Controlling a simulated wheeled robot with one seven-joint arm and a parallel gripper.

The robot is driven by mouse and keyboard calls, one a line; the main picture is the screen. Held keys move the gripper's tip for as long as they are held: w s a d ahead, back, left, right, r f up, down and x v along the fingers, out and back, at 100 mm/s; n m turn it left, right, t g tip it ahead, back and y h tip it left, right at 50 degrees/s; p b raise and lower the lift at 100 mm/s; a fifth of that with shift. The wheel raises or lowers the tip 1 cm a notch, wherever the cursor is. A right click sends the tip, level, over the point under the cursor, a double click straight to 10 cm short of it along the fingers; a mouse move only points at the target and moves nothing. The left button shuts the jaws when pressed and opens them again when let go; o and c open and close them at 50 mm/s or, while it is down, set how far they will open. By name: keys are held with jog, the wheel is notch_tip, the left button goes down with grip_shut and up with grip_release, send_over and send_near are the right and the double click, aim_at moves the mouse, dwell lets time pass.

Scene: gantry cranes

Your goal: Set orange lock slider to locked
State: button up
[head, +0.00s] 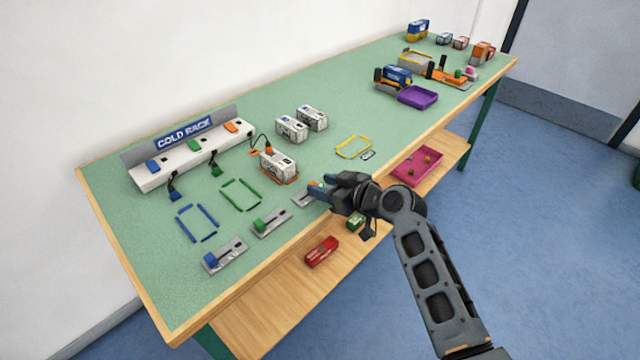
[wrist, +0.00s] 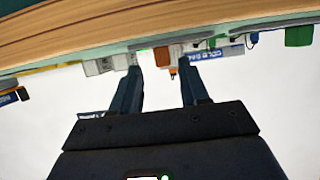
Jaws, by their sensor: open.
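The orange lock slider's grey plate (head: 302,199) lies at the table's front edge, third in a row of similar sliders. In the head view my gripper covers its right part, so its setting cannot be read. My gripper (head: 319,188) is low over that plate, reaching in from the right. In the wrist view my gripper (wrist: 161,78) is open, its two fingers apart with nothing clamped. An orange block (wrist: 162,56), apparently the slider's knob, shows beyond and between the fingertips. I cannot tell whether a finger touches it.
The green slider (head: 268,222) and blue slider (head: 224,256) lie to the left. A yellow outline (head: 353,147) lies to the right. The lower shelf holds a red box (head: 321,252) and a pink tray (head: 402,174).

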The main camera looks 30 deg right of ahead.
jog(key=v, duration=0.5)
jog(key=shift+s+d+r, duration=0.15)
jog(key=shift+s, duration=0.2)
jog(key=s+a+f+m+h, duration=0.1)
jog(key=s+f+m+h, duration=0.15)
jog(key=s, duration=0.85)
jog(key=s+a+f+m+h, duration=0.1)
jog(key=s+a+f+h, duration=0.15)
jog(key=s, duration=0.95)
jog(key=s+a+r+t, duration=0.1)
jog(key=s+r, duration=0.6)
jog(key=s, duration=0.3)
jog(key=s+a+r+t, duration=0.1)
jog(key=s+a+r, duration=0.1)
jog(key=s+r, duration=0.6)
jog(key=shift+s+a+y, duration=0.15)
jog(key=shift+s+y, duration=0.25)
jog(key=shift+s, duration=0.8)
